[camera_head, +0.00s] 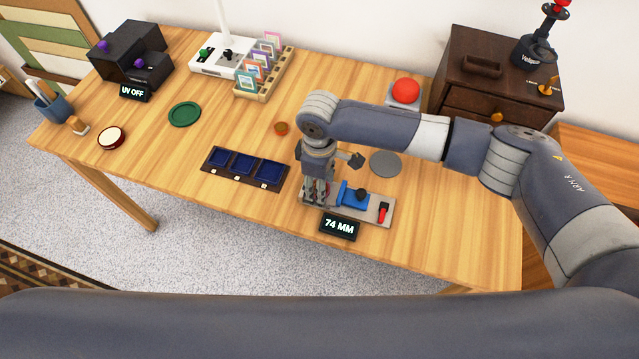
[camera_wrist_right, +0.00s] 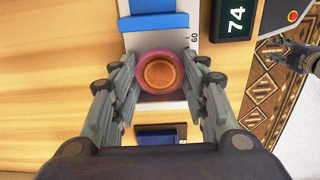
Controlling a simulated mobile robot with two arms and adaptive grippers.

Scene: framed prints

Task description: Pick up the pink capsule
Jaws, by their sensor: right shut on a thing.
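The pink capsule (camera_wrist_right: 159,74) is a round, see-through pink ring with an orange-brown disc in it. It lies at the measuring gauge (camera_head: 375,213), beside the 60 mark on its scale. My right gripper (camera_wrist_right: 160,90) is shut on the capsule, one finger on either side. In the head view my right gripper (camera_head: 317,196) points down at the gauge's left end and largely hides the capsule. A blue slider (camera_head: 352,196) is right of it. A dark gripper-like part, seemingly my left gripper (camera_wrist_right: 291,57), shows at the wrist view's right edge; its jaws are unclear.
The gauge display (camera_head: 339,227) reads 74 MM. A blue-celled tray (camera_head: 205,170) lies to the left. A grey disc (camera_head: 385,164), a red button (camera_head: 406,91) and a wooden cabinet (camera_head: 465,100) stand behind. A green disc (camera_head: 184,114) lies farther left.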

